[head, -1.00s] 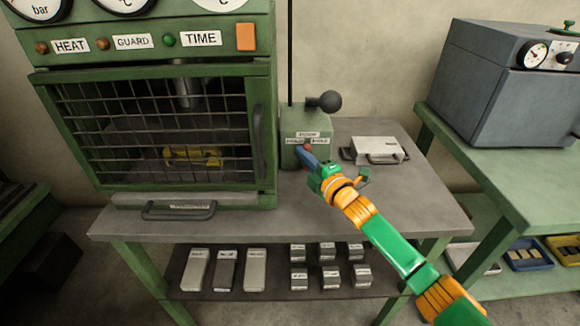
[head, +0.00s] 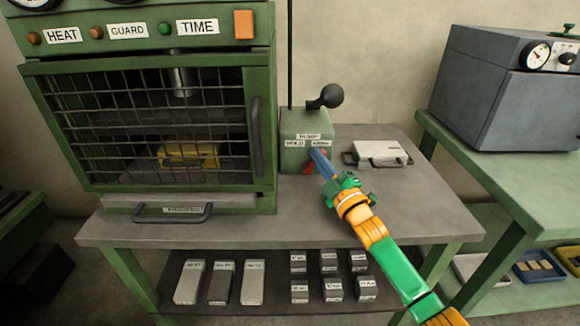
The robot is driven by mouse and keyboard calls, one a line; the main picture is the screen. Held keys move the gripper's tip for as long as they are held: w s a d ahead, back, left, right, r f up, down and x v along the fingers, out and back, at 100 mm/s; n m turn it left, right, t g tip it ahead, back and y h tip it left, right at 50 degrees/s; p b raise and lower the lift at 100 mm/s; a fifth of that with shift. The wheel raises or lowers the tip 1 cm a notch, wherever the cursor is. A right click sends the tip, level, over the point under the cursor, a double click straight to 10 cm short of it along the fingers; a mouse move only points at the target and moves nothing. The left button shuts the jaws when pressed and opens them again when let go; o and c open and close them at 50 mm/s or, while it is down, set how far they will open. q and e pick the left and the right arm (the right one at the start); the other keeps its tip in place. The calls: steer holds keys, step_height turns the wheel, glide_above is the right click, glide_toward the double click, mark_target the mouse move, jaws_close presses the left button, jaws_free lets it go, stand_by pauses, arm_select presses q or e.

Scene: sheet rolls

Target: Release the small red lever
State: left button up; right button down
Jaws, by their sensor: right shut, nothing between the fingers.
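The small red lever (head: 309,167) is on the lower front of the green box (head: 294,160) beside the press, under its white labels. It points downward and is partly hidden by my gripper. My right gripper (head: 317,153) has its blue fingers shut with nothing between them. The fingertips are at the box front, close beside the red lever; I cannot tell whether they touch it. My left gripper is not in view.
The green press with a closed mesh guard (head: 160,135) stands left of the box, with a yellow piece (head: 188,156) inside. A black-knobbed handle (head: 330,96) rises from the box. A pale metal case (head: 380,153) lies to the right. The grey tabletop (head: 400,215) in front is clear.

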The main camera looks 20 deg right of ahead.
steer(key=shift+s+f, duration=0.1)
stand_by(0.5)
steer(key=s, duration=0.4)
steer(key=s+d, duration=0.1)
steer(key=s, duration=0.3)
steer(key=s+d, duration=0.1)
steer(key=s, duration=0.4)
steer(key=shift+f+p, duration=0.1)
steer(key=shift+p, duration=0.3)
